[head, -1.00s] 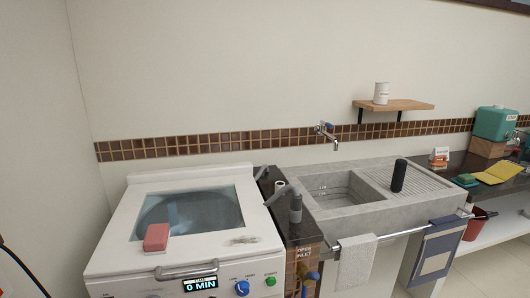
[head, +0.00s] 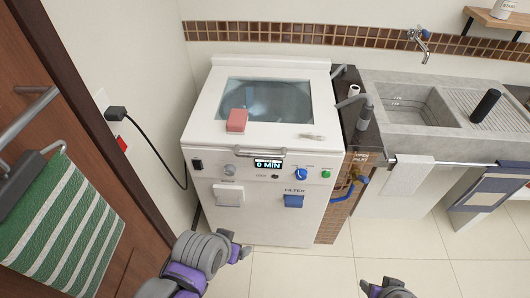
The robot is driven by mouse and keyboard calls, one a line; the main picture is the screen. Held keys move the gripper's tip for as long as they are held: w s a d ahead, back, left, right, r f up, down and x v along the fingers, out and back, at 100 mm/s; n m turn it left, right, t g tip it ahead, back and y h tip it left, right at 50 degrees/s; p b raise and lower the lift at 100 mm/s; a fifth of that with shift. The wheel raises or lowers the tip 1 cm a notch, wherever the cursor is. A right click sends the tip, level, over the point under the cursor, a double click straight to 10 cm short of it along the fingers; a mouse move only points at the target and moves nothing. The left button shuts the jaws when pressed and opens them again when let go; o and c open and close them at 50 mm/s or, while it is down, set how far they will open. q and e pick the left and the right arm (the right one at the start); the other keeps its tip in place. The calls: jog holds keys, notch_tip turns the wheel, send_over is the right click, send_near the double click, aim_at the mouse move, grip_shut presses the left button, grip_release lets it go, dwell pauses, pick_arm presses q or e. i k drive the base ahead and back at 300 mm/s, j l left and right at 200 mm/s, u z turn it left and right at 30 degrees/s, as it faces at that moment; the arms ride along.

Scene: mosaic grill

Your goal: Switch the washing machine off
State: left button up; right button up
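The white washing machine (head: 260,215) stands against the back wall, with its glass lid closed. Its front panel has a black switch (head: 197,163) at the far left, a grey knob (head: 231,170), a lit display (head: 268,164) reading 0 MIN, a small dark button (head: 275,177), a blue knob (head: 301,174) and a green button (head: 326,174). My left gripper (head: 242,252) is low in front of the machine, apart from the panel. My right gripper (head: 385,287) is at the bottom edge, partly cut off. The finger gaps of both are unclear.
A red block (head: 237,120) lies on the machine's top. A black cord runs from the wall plug (head: 116,113) down behind the machine. A brown door with a striped green towel (head: 65,225) is at left. The concrete sink (head: 415,105) is at right. The tiled floor (head: 400,245) is clear.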

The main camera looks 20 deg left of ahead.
aim_at(197, 165)
jog(key=u, duration=1.35)
